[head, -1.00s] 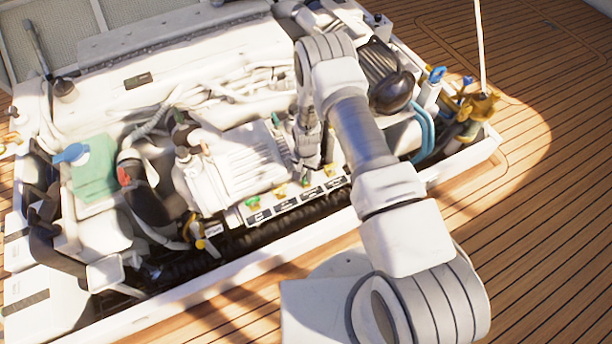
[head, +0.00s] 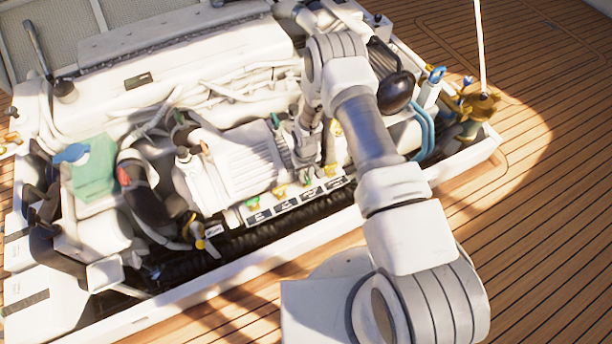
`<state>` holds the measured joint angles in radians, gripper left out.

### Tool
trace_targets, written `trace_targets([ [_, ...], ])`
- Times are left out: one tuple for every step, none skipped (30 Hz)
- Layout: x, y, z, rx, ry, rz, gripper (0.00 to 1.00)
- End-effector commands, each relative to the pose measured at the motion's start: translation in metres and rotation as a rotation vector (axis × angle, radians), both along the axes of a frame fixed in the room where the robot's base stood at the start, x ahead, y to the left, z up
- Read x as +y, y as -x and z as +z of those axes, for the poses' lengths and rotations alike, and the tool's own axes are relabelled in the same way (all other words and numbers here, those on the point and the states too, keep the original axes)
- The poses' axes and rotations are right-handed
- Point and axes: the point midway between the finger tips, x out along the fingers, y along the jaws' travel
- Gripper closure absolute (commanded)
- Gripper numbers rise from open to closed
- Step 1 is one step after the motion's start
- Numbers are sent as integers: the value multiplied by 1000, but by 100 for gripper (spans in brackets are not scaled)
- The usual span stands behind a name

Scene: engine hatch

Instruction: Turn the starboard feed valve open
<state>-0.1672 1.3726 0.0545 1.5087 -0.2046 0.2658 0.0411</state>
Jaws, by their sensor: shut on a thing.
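A row of small valves with coloured handles stands along a labelled strip (head: 290,207) at the front of the engine. A green handle (head: 253,203) is at the left end, with a yellow handle (head: 279,191) to its right. Another yellow handle (head: 330,170) is at the right. The labels are too small to read, so I cannot tell which valve is the starboard feed. My gripper (head: 308,170) points down at the right half of the row, shut on a valve handle. The fingers largely hide that handle, and its angle cannot be told.
The white engine block (head: 240,165) rises close behind and left of my gripper. A black rounded part (head: 396,92) and blue hoses (head: 424,130) are to the right. The white hatch rim (head: 300,226) runs in front, with clear wooden deck (head: 540,190) beyond it.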

Motion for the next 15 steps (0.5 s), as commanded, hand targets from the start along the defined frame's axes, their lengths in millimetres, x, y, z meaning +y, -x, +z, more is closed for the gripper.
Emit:
trace_targets([
  [0,0,0,0,-1,18,100],
  [0,0,0,0,-1,28,100],
  [0,0,0,0,-1,40,100],
  [0,0,0,0,-1,47,100],
  [0,0,0,0,-1,53,100],
  [0,0,0,0,-1,61,100],
  [0,0,0,0,-1,65,100],
  [0,0,0,0,-1,69,100],
  [0,0,0,0,-1,73,100],
  [0,0,0,0,-1,75,100],
  [0,0,0,0,-1,77,100],
  [0,0,0,0,-1,78,100],
  [0,0,0,0,-1,79,100],
  [0,0,0,0,-1,79,100],
  [0,0,0,0,-1,79,100],
])
